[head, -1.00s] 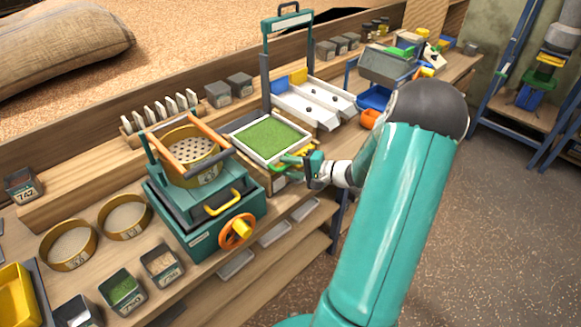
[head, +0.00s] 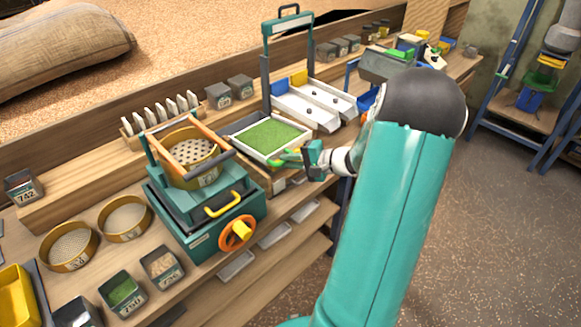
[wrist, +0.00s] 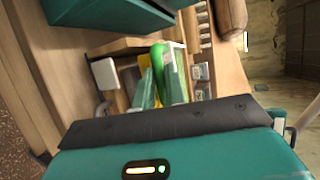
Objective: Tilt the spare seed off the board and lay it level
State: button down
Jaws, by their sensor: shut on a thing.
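The board (head: 256,152) is a white-rimmed tray with green seed (head: 272,134) spread over its floor. It stands on the bench, right of the teal sieve machine. A green handle (head: 288,158) shows at its near right side; in the wrist view the green handle (wrist: 157,58) has yellow beside it. My gripper (head: 301,154) is at this side, shut on the handle. In the wrist view my gripper (wrist: 160,88) has its fingers around the green part. The wrist view does not show the seed. Whether the board is level is hard to tell.
The teal sieve machine (head: 205,225) with an orange wheel stands close on the left. A white two-lane chute (head: 305,103) under a tall frame stands behind to the right. Small grey bins (head: 230,92) line the back ledge.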

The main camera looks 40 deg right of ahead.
jog(key=w+r+g, duration=0.2)
jog(key=w+r, duration=0.4)
jog(key=r, duration=0.6)
jog(key=shift+r+m+g+h, duration=0.3)
jog(key=shift+r+m+g, duration=0.05)
jog(key=shift+m+g, duration=0.05)
jog(key=shift+w+a, duration=0.1)
jog(key=c, duration=1.5)
grip_release()
jog(key=shift+w, duration=0.2)
jog(key=shift+o, duration=0.2)
jog(key=shift+s+f, duration=0.1)
jog(key=shift+s, duration=0.05)
jog(key=shift+s, duration=0.15)
jog(key=v, duration=1.3)
jog(key=shift+r, duration=0.25)
